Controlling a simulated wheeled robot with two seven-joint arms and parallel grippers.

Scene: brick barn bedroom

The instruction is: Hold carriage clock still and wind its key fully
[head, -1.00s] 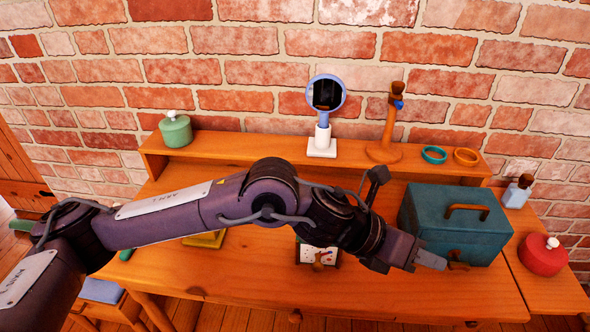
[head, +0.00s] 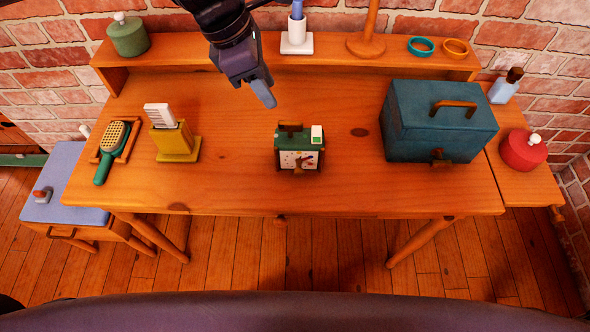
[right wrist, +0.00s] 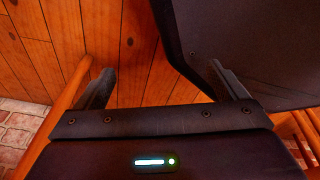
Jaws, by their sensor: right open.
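The carriage clock (head: 286,143) stands upright near the middle of the desk, with a green top, dark frame and a pale, spotted front. A brown handle (head: 290,126) is on its top. A small brown piece on its front (head: 298,164) looks like the key, but it is too small to be sure. My left gripper (head: 262,94) hangs above the desk, behind and left of the clock, apart from it; its fingers overlap, so its opening is unclear. My right gripper (right wrist: 165,86) is open and empty in the right wrist view, with floorboards beyond.
A teal box (head: 435,125) stands right of the clock. A yellow holder (head: 176,143) and a green brush (head: 112,148) lie left. A raised shelf (head: 210,62) runs along the back. The desk around the clock is clear. A red pot (head: 522,150) stands far right.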

